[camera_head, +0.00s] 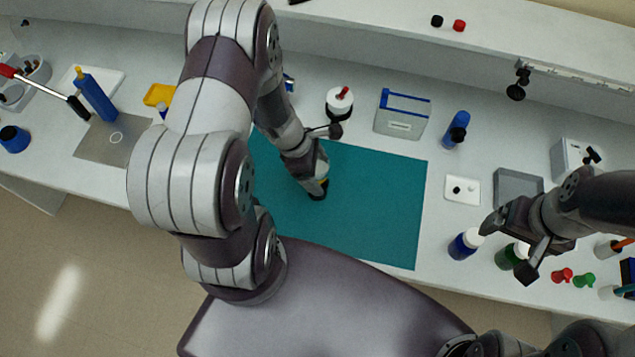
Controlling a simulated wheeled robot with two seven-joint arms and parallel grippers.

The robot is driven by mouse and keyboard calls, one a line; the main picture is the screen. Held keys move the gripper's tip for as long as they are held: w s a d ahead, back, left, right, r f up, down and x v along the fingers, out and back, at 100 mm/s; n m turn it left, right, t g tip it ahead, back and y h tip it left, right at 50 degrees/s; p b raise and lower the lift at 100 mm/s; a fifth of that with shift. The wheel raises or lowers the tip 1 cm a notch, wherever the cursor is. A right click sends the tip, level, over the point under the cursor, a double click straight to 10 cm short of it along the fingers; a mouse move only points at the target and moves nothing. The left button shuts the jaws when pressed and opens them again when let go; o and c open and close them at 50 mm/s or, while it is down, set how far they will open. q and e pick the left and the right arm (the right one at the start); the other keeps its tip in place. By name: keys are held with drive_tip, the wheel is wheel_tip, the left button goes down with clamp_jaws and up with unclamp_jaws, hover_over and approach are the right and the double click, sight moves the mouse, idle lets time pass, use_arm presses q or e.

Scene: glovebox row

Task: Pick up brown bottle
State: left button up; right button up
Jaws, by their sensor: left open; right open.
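I cannot make out a brown bottle anywhere in the head view; my arms hide parts of the bench. My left gripper (326,163) is over the teal mat (385,205), near its back edge. It is open, partly hidden by its own wrist, and I see nothing held in it. My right gripper (510,246) is open over the front right of the bench. It partly covers a dark green bottle (506,259). A dark blue bottle (462,246) with a white cap stands just left of that gripper.
A round white container (340,100) and a grey box with a blue frame (400,124) stand behind the mat. A blue bottle (455,130) is further right. A grey tray (518,186) lies behind my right gripper. Red (561,275) and green (584,281) small items lie right. The mat's right part is clear.

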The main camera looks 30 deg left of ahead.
use_arm(q)
drive_tip(key=shift+f, duration=0.3)
drive_tip(key=shift+w+d, duration=0.1)
drive_tip(key=c, duration=1.4)
